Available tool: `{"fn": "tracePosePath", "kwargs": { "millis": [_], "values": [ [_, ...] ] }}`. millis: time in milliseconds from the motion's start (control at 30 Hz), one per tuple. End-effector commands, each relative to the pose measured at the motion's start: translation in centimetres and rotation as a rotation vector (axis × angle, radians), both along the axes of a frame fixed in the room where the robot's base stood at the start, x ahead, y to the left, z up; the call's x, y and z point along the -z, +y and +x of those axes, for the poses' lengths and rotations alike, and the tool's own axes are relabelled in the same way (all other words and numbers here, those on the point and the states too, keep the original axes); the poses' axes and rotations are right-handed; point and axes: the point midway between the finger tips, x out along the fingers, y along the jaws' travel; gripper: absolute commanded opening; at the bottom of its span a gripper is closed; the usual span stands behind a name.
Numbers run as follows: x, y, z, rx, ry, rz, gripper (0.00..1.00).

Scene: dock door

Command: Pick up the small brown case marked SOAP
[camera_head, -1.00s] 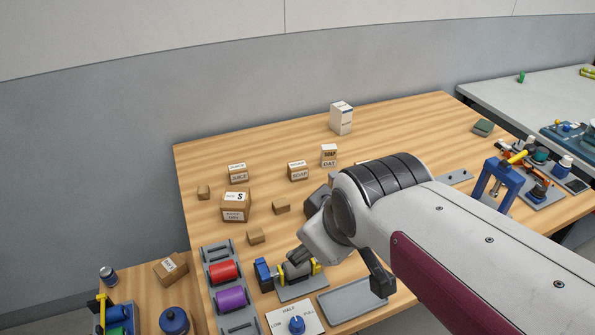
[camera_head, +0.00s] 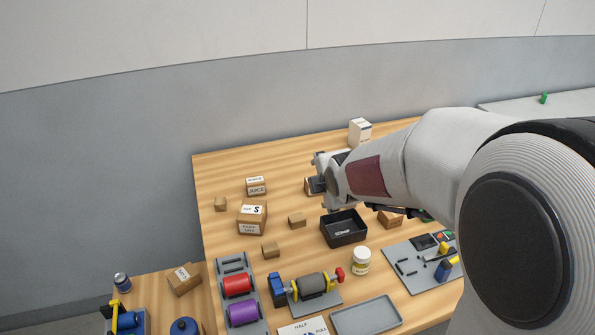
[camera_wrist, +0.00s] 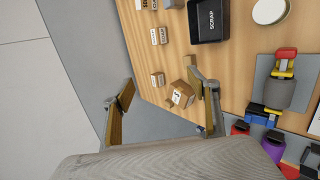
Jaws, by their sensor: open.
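The small brown case marked SOAP (camera_head: 309,186) stands toward the back of the wooden table. In the head view it is partly hidden by my gripper (camera_head: 322,184), which overlaps its right side. In the wrist view a small brown case with white labels, seemingly the SOAP case (camera_wrist: 158,36), lies beyond my fingers, left of the black tray; its lettering is too small to be sure. My gripper (camera_wrist: 161,80) is open, with nothing held between its fingers.
The black SCRAP tray (camera_head: 344,239) and a white bottle (camera_head: 361,262) stand in front. The JUICE case (camera_head: 256,187), a larger brown box marked S (camera_head: 251,219) and several plain blocks stand to the left. A tall white carton (camera_head: 359,132) stands behind.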

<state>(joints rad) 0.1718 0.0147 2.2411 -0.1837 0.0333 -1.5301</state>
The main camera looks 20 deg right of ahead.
Motion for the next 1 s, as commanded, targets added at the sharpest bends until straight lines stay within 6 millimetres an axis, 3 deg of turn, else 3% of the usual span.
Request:
{"fn": "tracePosePath", "kwargs": {
  "millis": [500, 1000],
  "values": [
    [5.5, -3.5, 8.5, -0.382, -0.043, -0.473, 0.60],
    [12.4, -6.3, 14.1, -0.700, -0.091, -0.948, 0.60]
  ]
}}
